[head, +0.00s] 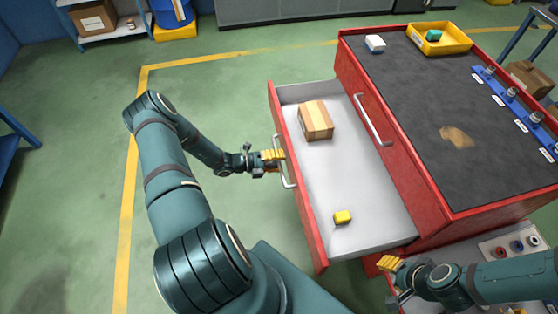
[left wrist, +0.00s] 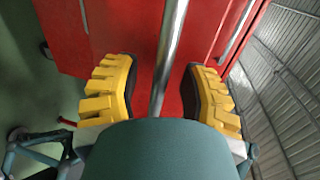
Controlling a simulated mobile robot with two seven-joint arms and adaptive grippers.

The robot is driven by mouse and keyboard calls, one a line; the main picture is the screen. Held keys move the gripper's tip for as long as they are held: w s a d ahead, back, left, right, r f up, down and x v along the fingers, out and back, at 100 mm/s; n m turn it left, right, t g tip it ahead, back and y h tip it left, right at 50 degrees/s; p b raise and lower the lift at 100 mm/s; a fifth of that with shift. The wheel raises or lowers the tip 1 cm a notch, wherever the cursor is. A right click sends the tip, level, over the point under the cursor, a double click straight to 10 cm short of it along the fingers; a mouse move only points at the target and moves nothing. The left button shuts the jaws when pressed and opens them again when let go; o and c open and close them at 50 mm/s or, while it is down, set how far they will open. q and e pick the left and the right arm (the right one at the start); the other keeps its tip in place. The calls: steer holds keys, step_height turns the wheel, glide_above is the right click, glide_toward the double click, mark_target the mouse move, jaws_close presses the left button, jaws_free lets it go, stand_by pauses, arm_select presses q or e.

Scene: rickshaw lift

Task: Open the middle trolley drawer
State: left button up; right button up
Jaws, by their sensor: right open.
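The red trolley (head: 440,208) stands at the right with a dark top. One drawer (head: 360,180) is pulled far out to the left, below a closed drawer front with its own handle (head: 375,120). My left gripper (head: 275,156) is at the open drawer's handle (head: 284,170). In the left wrist view the metal handle bar (left wrist: 168,60) runs between the yellow fingers (left wrist: 155,95), with a gap on both sides; the fingers are open around it. My right gripper (head: 390,280) is open and empty near the trolley's lower front corner.
The open drawer holds a cardboard box (head: 316,120) and a small yellow block (head: 343,217). A yellow tray (head: 440,38) and a white item (head: 375,43) are on the trolley top. Green floor left of the drawer is clear; a shelf (head: 115,35) stands behind.

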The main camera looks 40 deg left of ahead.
arm_select(q)
steer(key=v, duration=1.2)
steer(key=shift+s+f, duration=0.1)
stand_by(0.4)
